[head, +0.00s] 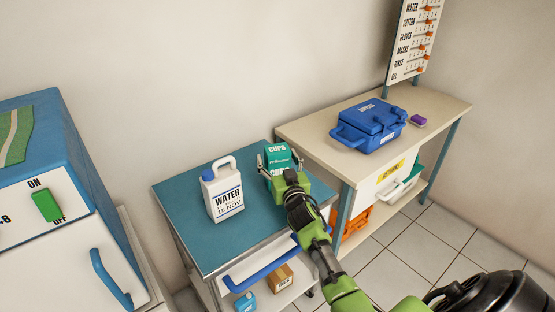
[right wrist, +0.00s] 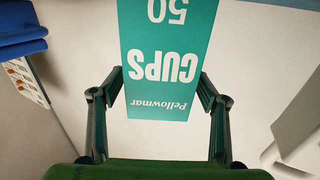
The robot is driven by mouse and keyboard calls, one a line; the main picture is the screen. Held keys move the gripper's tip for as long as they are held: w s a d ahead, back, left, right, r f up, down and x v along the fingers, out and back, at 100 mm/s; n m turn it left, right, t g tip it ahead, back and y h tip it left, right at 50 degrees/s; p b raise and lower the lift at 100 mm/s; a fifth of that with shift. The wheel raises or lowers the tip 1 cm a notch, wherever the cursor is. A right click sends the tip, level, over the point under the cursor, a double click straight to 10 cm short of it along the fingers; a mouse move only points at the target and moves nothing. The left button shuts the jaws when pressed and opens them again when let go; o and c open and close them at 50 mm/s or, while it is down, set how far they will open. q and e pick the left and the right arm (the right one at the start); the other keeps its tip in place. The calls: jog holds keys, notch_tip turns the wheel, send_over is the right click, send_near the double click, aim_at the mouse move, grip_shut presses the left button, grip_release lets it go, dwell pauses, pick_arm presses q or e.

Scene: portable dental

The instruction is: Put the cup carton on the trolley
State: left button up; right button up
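The cup carton (head: 278,153) is a teal box with white CUPS lettering. In the head view it shows over the right back part of the trolley's blue top (head: 190,238). My right gripper (head: 281,165) has its fingers against two opposite sides of the carton. In the right wrist view the carton (right wrist: 165,60) appears upside down between the fingers of the right gripper (right wrist: 161,88). Its lower end is cut off there, so I cannot tell whether it touches the trolley top. My left gripper is not in view.
A white water jug (head: 223,190) stands on the trolley, left of the carton. To the right is a bench (head: 440,105) with a blue case (head: 370,122) and a purple block (head: 419,120). A blue cabinet (head: 60,120) is at left. The trolley's front left top is clear.

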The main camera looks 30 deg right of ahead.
jog(key=shift+r, duration=0.1)
jog(key=shift+s+a, duration=0.15)
jog(key=shift+s, duration=0.15)
jog(key=v, duration=1.1)
jog(key=shift+s, duration=0.15)
